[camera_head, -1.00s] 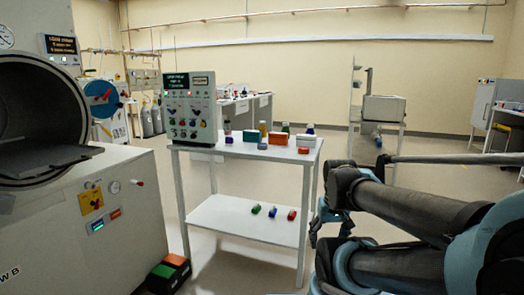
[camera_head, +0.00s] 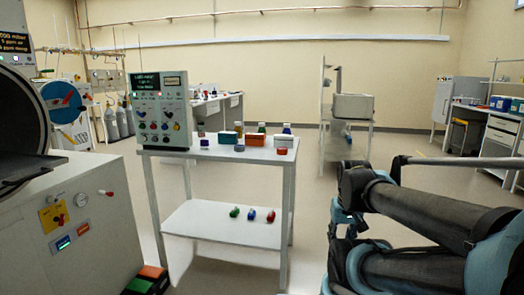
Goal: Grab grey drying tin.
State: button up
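A white table (camera_head: 215,228) with an upper top and a lower shelf stands ahead, left of my arm. Small items stand on its top. A small, low, round greyish-purple thing (camera_head: 239,148) at the front of the top may be the grey drying tin, but it is too small to be sure. My arm is folded at the right, well apart from the table. What may be my gripper (camera_head: 338,218) is a small blue and dark shape at the arm's left end, partly hidden by the links. I cannot make out its fingers.
On the tabletop are an orange box (camera_head: 256,139), a white box (camera_head: 283,141), a red block (camera_head: 282,151), bottles and a control panel (camera_head: 161,110). Small coloured items lie on the shelf. A large chamber unit (camera_head: 75,195) stands left. The floor between table and back shelf is clear.

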aim_at(237, 147)
jog(key=z, duration=2.3)
jog(key=k, duration=1.05)
jog(key=u, duration=2.1)
jog(key=i, duration=0.9)
jog(key=u, duration=0.05)
